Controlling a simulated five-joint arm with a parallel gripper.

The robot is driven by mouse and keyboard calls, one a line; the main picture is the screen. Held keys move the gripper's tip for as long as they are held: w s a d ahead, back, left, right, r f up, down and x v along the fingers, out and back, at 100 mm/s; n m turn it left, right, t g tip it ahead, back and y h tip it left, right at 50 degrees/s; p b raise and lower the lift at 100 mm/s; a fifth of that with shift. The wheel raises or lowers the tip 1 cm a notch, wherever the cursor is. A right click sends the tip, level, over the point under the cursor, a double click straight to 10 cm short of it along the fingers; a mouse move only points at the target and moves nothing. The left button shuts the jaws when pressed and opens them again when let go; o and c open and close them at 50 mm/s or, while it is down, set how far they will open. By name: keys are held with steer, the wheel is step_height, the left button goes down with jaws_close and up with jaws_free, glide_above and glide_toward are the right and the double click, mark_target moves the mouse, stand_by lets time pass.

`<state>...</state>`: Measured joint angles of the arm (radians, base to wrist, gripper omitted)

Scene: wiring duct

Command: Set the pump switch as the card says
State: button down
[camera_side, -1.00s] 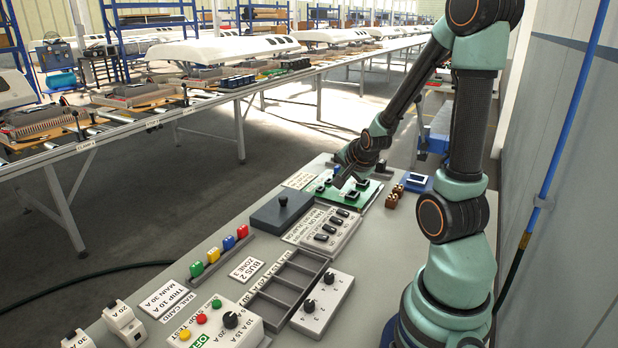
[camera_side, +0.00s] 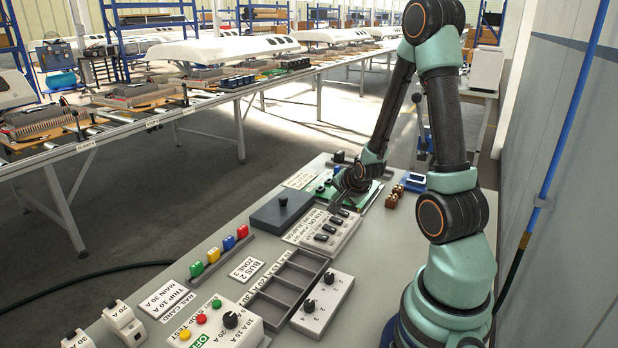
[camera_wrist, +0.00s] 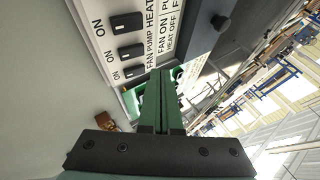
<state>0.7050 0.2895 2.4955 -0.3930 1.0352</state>
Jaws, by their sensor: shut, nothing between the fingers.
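The switch box, a pale panel (camera_side: 349,236) with a row of several black rocker switches, stands mid-bench. In the wrist view three rockers show beside the labels FAN, PUMP and HEAT. The pump switch (camera_wrist: 130,52) is the middle of these, with ON printed on its outer side; I cannot tell which way it is tipped.
A dark grey block with a knob (camera_side: 283,211) stands left of the switch box. A green board (camera_side: 366,192) and brown parts (camera_side: 394,196) lie behind it. A grey tray (camera_side: 285,287) and a two-knob box (camera_side: 323,303) lie in front. Bench to the right is clear.

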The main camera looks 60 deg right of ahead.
mark_target(334, 219)
steer(key=shift+w+f, duration=0.15)
steer(key=shift+f, duration=0.95)
steer(key=shift+f, duration=0.1)
stand_by(1.2)
steer(key=shift+d+f, duration=0.1)
steer(key=shift+f, duration=0.2)
steer(key=shift+f, duration=0.35)
stand_by(0.6)
steer(key=shift+r, duration=0.2)
steer(key=shift+r, duration=0.6)
steer(key=shift+s+r, duration=0.25)
steer(key=shift+r, duration=1)
steer(key=shift+s+r, duration=0.2)
steer(key=shift+r, duration=1.05)
